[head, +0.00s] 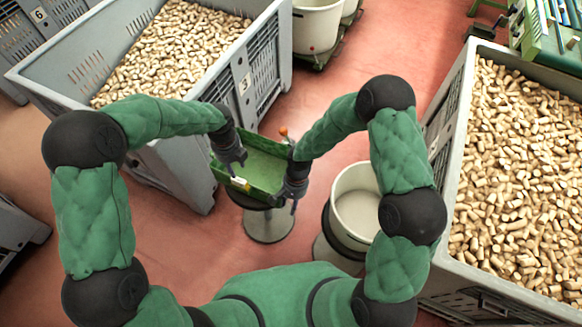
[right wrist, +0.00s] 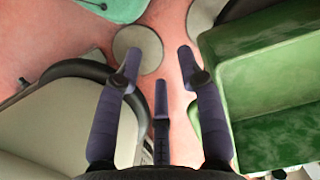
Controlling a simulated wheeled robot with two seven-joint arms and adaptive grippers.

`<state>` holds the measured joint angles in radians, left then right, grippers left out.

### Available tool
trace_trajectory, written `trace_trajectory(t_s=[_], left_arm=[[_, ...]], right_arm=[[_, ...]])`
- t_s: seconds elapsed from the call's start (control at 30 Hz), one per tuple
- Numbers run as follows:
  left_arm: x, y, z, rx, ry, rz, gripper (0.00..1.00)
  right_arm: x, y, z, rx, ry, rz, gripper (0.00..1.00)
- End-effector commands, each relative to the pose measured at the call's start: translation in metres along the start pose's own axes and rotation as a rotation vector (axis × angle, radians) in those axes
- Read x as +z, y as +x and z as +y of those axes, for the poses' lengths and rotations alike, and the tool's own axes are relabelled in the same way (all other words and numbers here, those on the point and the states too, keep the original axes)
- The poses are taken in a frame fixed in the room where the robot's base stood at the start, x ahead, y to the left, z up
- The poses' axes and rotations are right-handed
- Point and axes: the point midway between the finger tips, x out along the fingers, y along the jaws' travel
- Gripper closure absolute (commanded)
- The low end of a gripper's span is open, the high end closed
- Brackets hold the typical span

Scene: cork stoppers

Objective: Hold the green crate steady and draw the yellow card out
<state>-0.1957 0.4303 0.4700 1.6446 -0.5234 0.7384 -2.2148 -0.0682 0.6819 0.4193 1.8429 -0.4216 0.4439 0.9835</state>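The green crate (head: 262,168) is small and shallow and stands on a round pedestal; its wall fills the right of the right wrist view (right wrist: 262,55). The yellow card (head: 240,184) shows as a small patch at the crate's near side; I do not make it out in the right wrist view. My left gripper (head: 232,163) is at the crate's left rim; whether its fingers close on the rim is too small to tell. My right gripper (head: 291,194) is beside the crate's right near corner. In the right wrist view its fingers (right wrist: 158,68) are spread and empty, apart from the crate.
A white bucket (head: 357,200) stands right of the pedestal (head: 269,228). Large grey bins of corks stand at left (head: 187,172) and right (head: 447,150). A small orange knob (head: 283,131) shows by the crate's far corner. Red floor (head: 345,160) lies between.

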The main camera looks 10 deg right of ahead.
Motion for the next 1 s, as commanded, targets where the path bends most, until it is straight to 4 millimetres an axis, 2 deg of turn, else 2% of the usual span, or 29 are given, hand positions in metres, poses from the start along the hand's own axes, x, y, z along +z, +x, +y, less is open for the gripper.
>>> trace_trajectory(t_s=[0.27,0.4,0.6,0.77,1.0], left_arm=[[0.0,0.0,0.0,0.0,0.0,0.0,0.61],[0.0,0.0,0.0,0.0,0.0,0.0,0.61],[0.0,0.0,0.0,0.0,0.0,0.0,0.61],[0.0,0.0,0.0,0.0,0.0,0.0,0.61],[0.0,0.0,0.0,0.0,0.0,0.0,0.61]], right_arm=[[-0.033,-0.044,-0.01,0.156,0.164,0.114,0.61],[-0.059,-0.063,-0.022,0.095,0.156,0.182,0.61],[-0.08,-0.08,-0.033,0.038,0.138,0.241,0.61],[-0.085,-0.073,-0.034,0.032,0.133,0.248,0.61],[-0.093,-0.037,-0.032,0.032,0.133,0.246,0.61]])
